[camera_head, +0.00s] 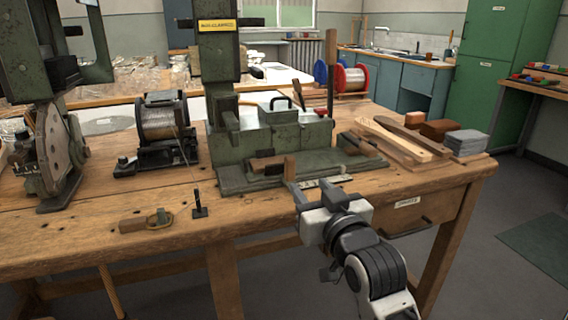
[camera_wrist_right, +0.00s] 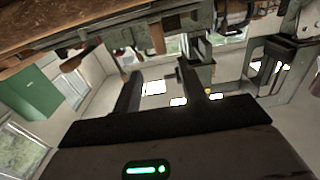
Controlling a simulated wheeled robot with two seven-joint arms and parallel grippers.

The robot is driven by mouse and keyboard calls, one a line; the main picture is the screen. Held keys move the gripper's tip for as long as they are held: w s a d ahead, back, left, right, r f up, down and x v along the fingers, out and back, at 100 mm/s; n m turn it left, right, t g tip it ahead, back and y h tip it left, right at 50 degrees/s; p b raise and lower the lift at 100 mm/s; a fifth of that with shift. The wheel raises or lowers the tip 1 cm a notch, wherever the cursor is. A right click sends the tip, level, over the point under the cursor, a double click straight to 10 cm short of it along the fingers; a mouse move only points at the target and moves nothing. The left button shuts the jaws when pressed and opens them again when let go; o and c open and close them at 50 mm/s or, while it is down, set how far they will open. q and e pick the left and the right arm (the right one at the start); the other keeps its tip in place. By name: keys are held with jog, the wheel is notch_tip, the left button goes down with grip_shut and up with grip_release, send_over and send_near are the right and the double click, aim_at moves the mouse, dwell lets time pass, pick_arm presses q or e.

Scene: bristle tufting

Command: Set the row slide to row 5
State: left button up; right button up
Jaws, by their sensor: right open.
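The green tufting machine (camera_head: 270,130) stands on the wooden bench. At its front is a low green slide bed (camera_head: 235,182), with a wooden block (camera_head: 272,164) on it. A pale marked strip (camera_head: 325,181) lies along its front edge; its row marks are too small to read. My right gripper (camera_head: 312,192) is at the bench's front edge, just in front of the strip, and appears apart from it. Its two fingers are open and empty in the right wrist view (camera_wrist_right: 159,70). The slide's row setting cannot be read. My left gripper is not in view.
A wire spool (camera_head: 160,118) on a stand and another green machine (camera_head: 50,150) stand to the left. A small black upright (camera_head: 199,205) stands near the front edge. Wooden brush blanks (camera_head: 402,138) and stacked blocks (camera_head: 466,141) lie to the right. A drawer (camera_head: 408,215) is below.

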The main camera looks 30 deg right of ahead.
aim_at(291, 165)
jog(key=b+x, duration=0.1)
jog(key=x, duration=1.2)
jog(key=shift+a+b, duration=0.1)
jog(key=shift+b, duration=0.25)
jog(key=shift+w, duration=0.45)
jog(key=shift+r, duration=0.1)
grip_shut()
